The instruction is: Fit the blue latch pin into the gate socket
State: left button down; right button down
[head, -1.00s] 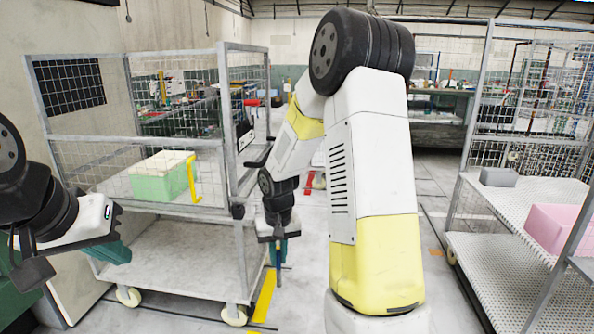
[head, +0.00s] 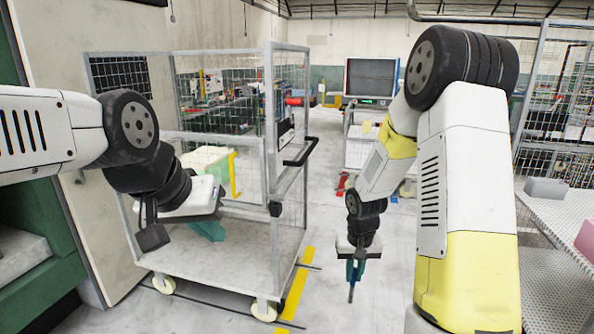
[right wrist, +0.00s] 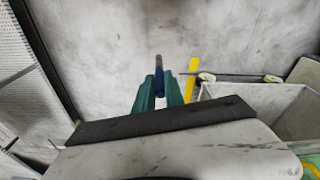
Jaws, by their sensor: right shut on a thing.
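The blue latch pin (head: 351,292) hangs point down from my right gripper (head: 355,269), right of the mesh trolley (head: 209,138). In the right wrist view the dark blue pin (right wrist: 159,76) sits between the green fingers of my right gripper (right wrist: 158,96), which are shut on it. The pin is clear of the trolley, with floor behind it. My left gripper (head: 210,231) is in front of the trolley's lower opening; its finger gap cannot be made out. The trolley's gate has a black handle (head: 300,152) at its right edge. I cannot clearly make out the gate socket.
A pale green box (head: 205,158) with a yellow bar (head: 234,175) is at the trolley's shelf. A perforated metal shelf (head: 560,215) with a grey block (head: 546,188) and a pink bin (head: 588,240) stands at the right. Floor with yellow tape (head: 297,285) lies between.

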aim_at(276, 213)
jog(key=u, duration=0.5)
jog(key=i+l+u, duration=0.35)
jog(key=l, duration=0.25)
jog(key=i+l+u, duration=0.2)
jog(key=l+u, duration=0.2)
jog(key=l, duration=0.25)
